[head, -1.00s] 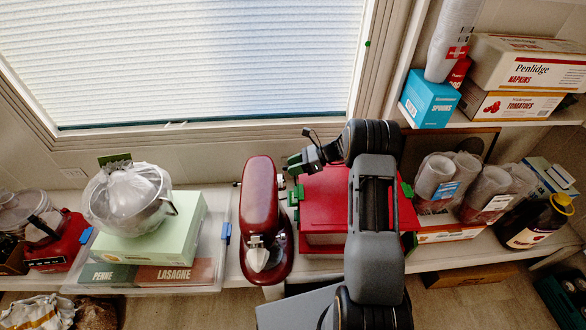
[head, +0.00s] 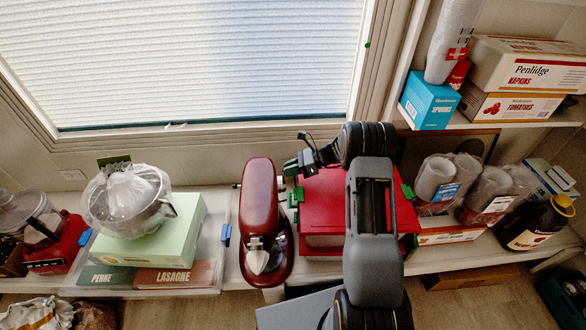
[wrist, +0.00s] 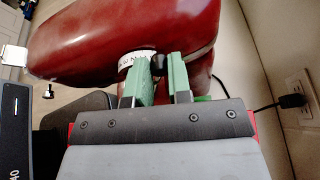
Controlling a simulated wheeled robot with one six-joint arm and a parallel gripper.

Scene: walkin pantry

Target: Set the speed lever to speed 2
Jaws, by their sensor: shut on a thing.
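A red stand mixer (head: 260,195) stands on the counter, and its glossy red head (wrist: 110,35) fills the top of the wrist view. A white dial band with dark marks (wrist: 128,60) shows on its side. The speed lever, with a dark knob (wrist: 158,66), sits between the green fingers of my gripper (wrist: 162,70). The gripper is shut on the lever. The fingers hide part of the dial, so I cannot read which speed the lever is at. In the head view my gripper (head: 291,168) is at the mixer's right side.
A red box (head: 340,205) lies under my arm, right of the mixer. A green box (head: 150,235) with a bagged metal bowl (head: 135,200) stands to the left. A wall outlet with a black plug (wrist: 293,101) is at the right in the wrist view.

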